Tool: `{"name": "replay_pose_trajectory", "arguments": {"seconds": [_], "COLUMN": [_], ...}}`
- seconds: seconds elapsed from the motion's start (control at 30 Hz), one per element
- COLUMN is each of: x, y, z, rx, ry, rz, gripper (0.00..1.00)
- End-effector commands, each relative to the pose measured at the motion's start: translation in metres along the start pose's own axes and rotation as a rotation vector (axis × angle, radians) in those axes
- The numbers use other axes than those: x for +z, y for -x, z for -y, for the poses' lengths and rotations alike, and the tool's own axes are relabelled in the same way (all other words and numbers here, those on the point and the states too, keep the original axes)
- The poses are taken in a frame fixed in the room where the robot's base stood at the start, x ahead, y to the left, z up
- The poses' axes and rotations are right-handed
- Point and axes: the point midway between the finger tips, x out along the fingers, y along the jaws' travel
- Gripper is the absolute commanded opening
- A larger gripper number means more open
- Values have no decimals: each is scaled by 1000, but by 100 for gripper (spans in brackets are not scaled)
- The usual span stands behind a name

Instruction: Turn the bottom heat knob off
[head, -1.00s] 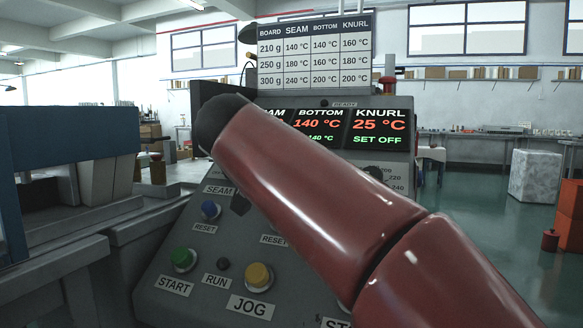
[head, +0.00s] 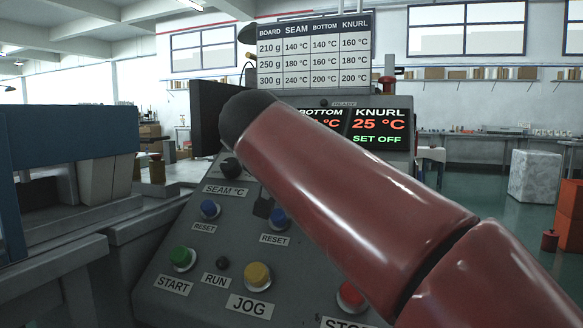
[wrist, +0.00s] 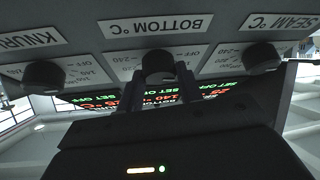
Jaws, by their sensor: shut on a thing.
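In the wrist view, which is upside down, the black bottom heat knob (wrist: 159,64) sits below its "BOTTOM °C" label. My gripper (wrist: 160,76) has one finger on each side of this knob and is shut on it. The knob's pointer cannot be made out. In the head view my red arm hides the bottom knob and my gripper. The display (head: 376,126) shows KNURL 25 °C, SET OFF; most of its BOTTOM reading is covered there. In the wrist view the display's BOTTOM column looks like 140 in red.
The seam knob (wrist: 261,57) and knurl knob (wrist: 44,76) stand on either side of the bottom knob.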

Motion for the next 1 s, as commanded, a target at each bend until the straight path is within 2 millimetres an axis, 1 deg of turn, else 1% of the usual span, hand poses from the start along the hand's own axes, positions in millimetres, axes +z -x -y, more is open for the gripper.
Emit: {"name": "replay_pose_trajectory", "arguments": {"seconds": [0.2,0.4,0.97,1.0], "x": [-2,-2,-1,-1], "y": [1,1,1,1], "z": [-2,-2,-1,-1], "rx": [-70,-113,-133,-133], "ry": [111,180,211,211], "rz": [-1,-2,-3,-3], "gripper": [13,13,13,40]}}
